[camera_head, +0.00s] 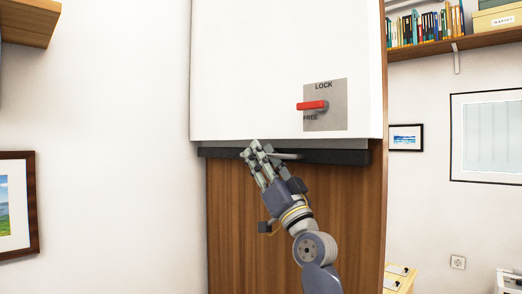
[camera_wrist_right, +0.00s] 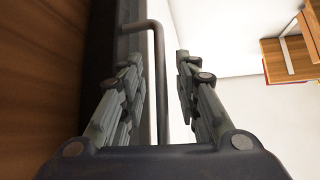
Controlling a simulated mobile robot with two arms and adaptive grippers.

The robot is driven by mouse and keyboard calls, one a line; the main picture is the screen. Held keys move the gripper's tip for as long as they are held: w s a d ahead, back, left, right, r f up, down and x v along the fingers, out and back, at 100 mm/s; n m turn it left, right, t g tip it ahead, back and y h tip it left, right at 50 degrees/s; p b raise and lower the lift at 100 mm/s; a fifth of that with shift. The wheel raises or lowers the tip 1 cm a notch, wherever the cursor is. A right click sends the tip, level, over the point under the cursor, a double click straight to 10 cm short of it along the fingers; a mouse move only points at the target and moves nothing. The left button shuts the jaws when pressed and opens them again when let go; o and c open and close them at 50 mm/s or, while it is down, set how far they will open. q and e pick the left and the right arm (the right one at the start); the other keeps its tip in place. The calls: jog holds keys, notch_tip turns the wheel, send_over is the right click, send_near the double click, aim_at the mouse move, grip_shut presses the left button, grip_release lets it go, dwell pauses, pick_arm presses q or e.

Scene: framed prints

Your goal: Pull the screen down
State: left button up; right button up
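The white screen (camera_head: 255,70) hangs upright in front of a wooden panel. A grey plate (camera_head: 340,110) on it reads LOCK above and FREE below, with a red lever (camera_head: 312,105) lying level between the words. A grey bar handle (camera_head: 288,156) juts out at the screen's lower edge; in the right wrist view the bent handle (camera_wrist_right: 158,80) runs between the fingers. My right gripper (camera_head: 256,150) is at the handle, its fingers (camera_wrist_right: 159,60) open on both sides of it, with a gap visible on the right side. My left gripper is out of view.
A dark strip (camera_head: 340,157) runs below the screen across the wooden panel (camera_head: 235,220). A picture frame (camera_head: 18,205) hangs at left. A bookshelf (camera_head: 460,42) and framed prints (camera_head: 406,138) are at right. The panel below the strip is clear except for my arm.

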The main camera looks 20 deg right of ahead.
jog(key=shift+w+r, duration=0.15)
jog(key=shift+w, duration=0.05)
grip_shut()
